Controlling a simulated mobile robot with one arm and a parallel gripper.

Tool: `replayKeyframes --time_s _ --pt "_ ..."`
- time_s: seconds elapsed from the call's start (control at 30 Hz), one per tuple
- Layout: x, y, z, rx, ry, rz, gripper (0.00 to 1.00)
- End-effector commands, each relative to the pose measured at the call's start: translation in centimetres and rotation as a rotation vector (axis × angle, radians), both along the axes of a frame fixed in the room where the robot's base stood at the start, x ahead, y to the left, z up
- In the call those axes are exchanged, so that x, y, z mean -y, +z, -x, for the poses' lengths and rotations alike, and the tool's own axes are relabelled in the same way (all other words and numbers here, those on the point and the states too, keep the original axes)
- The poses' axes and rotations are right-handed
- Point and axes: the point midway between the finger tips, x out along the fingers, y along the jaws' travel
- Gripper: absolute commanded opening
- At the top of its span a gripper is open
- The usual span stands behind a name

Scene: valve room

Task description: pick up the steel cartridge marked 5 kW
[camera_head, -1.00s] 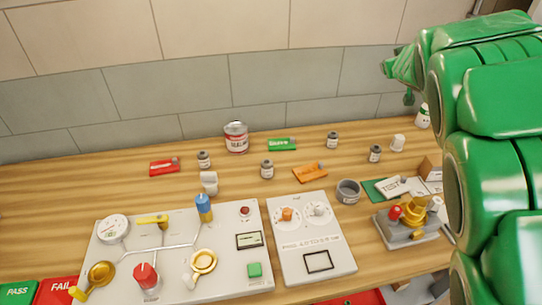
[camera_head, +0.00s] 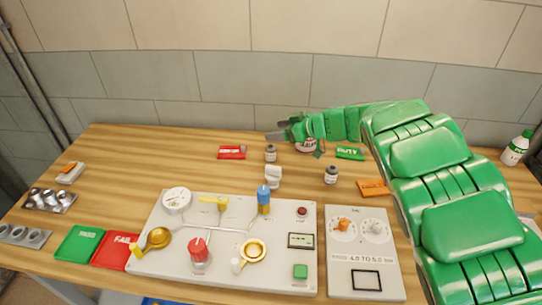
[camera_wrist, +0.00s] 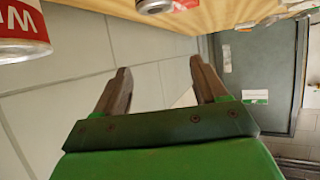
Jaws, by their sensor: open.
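Small grey steel cartridges stand on the wooden bench. One (camera_head: 270,152) is beside the red packet and another (camera_head: 331,174) is nearer the panels; their markings are too small to read, so I cannot tell which is 5 kW. My gripper (camera_head: 277,130) is open and empty, held above the bench's back edge behind the first cartridge. In the wrist view, the open jaws (camera_wrist: 160,80) point past the bench, with nothing between them. A cartridge end (camera_wrist: 155,5) shows at the top edge there.
A red packet (camera_head: 231,152), white fitting (camera_head: 273,177), valve panel (camera_head: 150,225) and dial panel (camera_head: 363,280) are nearby.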

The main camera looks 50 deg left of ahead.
Motion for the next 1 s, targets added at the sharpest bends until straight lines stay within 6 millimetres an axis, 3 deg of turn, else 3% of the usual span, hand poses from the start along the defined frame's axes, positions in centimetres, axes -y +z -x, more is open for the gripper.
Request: replayKeyframes --time_s 0.57,0.8,1.0 --pt "-0.1 -4.2 0.5 -0.005 0.013 0.002 0.72" --pt "-0.1 -7.2 0.5 -0.009 0.012 0.004 0.72" --pt "-2.1 -8.2 1.4 -0.006 0.016 0.002 0.72"
